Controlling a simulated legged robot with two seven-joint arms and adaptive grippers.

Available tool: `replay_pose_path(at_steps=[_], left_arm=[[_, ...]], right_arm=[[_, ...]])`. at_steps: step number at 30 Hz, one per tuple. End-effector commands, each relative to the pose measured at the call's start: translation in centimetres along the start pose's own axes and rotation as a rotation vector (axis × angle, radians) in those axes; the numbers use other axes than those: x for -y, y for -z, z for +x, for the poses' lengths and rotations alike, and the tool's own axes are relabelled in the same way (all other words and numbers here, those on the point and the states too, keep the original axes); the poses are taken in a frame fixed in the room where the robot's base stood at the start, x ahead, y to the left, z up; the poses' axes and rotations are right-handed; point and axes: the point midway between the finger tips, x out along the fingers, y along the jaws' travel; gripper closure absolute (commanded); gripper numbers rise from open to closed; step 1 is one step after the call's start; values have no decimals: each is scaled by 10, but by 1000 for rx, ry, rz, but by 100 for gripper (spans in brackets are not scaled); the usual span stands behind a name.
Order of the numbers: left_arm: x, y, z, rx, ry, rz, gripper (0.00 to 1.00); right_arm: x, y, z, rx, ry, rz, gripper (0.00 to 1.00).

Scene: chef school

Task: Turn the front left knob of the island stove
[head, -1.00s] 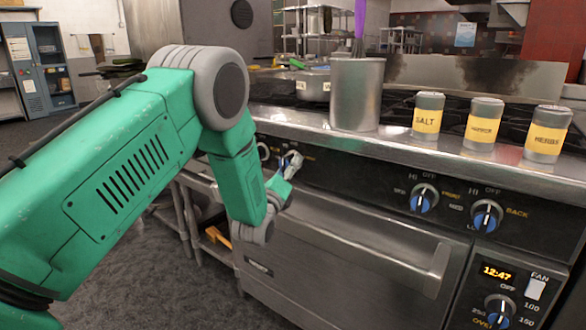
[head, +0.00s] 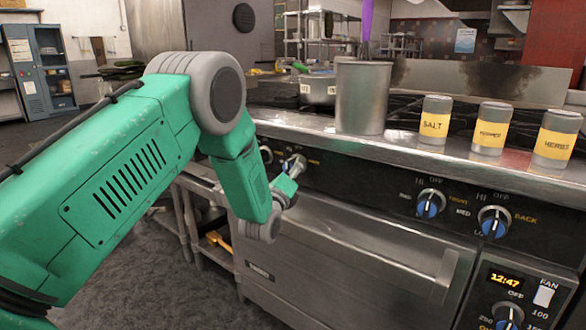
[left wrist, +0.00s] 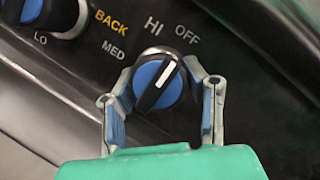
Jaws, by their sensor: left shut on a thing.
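The island stove (head: 340,255) fills the right half of the head view. My left gripper (head: 292,168) is at a knob on the left part of its front panel; the arm partly hides this spot. In the left wrist view, my left gripper (left wrist: 161,92) has one finger on each side of the blue and black knob (left wrist: 160,82) and is shut on it. The knob's white line points up and right, towards the OFF mark. A second knob (left wrist: 55,15), marked BACK, sits to its left. My right gripper is not in view.
The oven door handle (head: 445,270) sticks out below the panel. Two more knobs, one here (head: 431,204), are further right. A metal pot (head: 362,97) and jars, such as salt (head: 434,120), stand on the stove top. Open floor (head: 120,250) lies left.

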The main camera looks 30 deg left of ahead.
Motion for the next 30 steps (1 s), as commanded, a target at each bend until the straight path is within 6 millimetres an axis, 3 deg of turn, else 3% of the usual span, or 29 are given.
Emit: replay_pose_path(at_steps=[11, 30], left_arm=[[0, -9, 2, 15, -44, -100, 89], [-1, -12, 3, 20, -262, -633, 89]], right_arm=[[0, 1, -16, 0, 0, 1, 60], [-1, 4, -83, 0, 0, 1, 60]])
